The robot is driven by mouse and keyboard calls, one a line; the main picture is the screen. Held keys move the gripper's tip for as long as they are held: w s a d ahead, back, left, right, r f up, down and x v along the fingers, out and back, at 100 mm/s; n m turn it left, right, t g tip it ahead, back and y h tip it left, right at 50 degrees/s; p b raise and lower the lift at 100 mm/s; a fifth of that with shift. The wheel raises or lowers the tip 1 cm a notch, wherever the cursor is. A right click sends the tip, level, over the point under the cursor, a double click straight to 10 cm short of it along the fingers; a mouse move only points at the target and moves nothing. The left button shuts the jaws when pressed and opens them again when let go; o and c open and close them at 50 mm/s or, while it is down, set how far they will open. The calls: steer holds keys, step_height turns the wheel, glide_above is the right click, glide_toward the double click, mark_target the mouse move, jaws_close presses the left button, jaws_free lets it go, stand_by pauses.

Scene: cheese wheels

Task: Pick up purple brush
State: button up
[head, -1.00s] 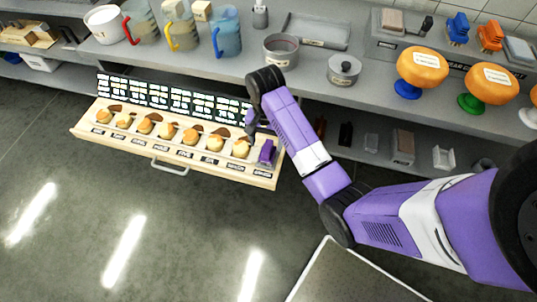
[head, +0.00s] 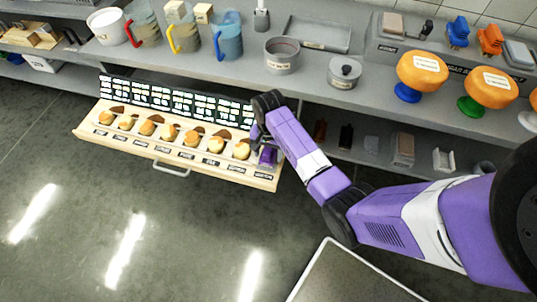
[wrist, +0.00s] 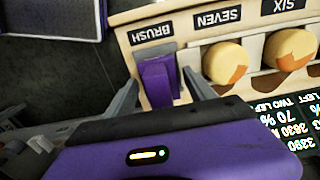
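The purple brush (head: 267,156) stands in the last slot at the right end of a pale wooden drawer (head: 228,174). In the wrist view the brush (wrist: 158,83) is behind the label "BRUSH", and its lower part is hidden by my gripper's body. My gripper (wrist: 161,78) is open, with one finger on each side of the brush. I cannot tell whether either finger touches it. In the head view my gripper (head: 261,139) is just above the brush and partly hidden by my wrist.
Several small cheese rounds sit in the drawer; the one labelled "SEVEN" (wrist: 225,62) is close beside the right finger. A dark board with readings (head: 180,99) stands along the drawer's back. The counter above holds jugs, pots (head: 282,54) and orange cheese wheels (head: 423,69).

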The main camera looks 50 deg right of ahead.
jaws_close()
steer(key=shift+r, duration=0.1)
